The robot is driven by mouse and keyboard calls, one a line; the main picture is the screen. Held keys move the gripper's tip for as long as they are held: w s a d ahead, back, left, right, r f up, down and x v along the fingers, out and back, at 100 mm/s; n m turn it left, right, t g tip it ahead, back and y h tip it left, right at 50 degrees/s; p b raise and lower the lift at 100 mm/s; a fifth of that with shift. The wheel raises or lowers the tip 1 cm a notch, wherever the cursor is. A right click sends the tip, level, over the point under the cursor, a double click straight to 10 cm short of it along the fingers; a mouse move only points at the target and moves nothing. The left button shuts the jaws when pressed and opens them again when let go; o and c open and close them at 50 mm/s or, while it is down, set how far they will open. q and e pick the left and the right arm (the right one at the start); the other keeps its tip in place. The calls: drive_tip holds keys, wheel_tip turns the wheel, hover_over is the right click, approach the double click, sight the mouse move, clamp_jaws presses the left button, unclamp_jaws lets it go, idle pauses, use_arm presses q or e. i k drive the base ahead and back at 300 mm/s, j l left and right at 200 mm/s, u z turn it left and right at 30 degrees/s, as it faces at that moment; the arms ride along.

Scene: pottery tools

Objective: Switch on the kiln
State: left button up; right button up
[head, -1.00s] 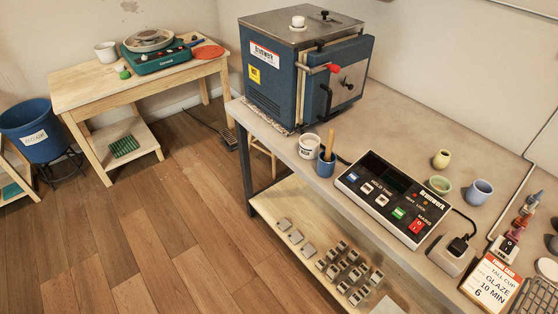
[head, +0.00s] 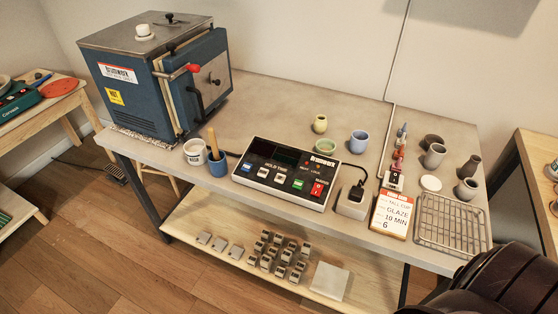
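The blue kiln (head: 135,85) with a grey top stands at the left end of the grey worktop. Its front door (head: 208,80) has a red-tipped lever (head: 193,68) and a black handle; a pale edge shows between door and body, and I cannot tell if it is fully shut. The control box (head: 285,172) lies right of the kiln, with dark displays (head: 287,157), blue and white buttons, a green button (head: 298,184) and a red switch (head: 317,188). A black plug (head: 357,191) is at a grey power box (head: 351,206); whether it is seated is unclear. Neither gripper is in view.
A card (head: 391,215) reads tall cup, glaze, 10 min, 6. A wire rack (head: 450,222), dark pots and small bottles are at right. A mug (head: 195,151) and blue tool cup (head: 217,164) stand before the kiln. A dark arm part of mine fills the lower right corner.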

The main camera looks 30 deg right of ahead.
sight(316, 189)
drive_tip(key=k+z, duration=0.1)
drive_tip(key=z, duration=1.55)
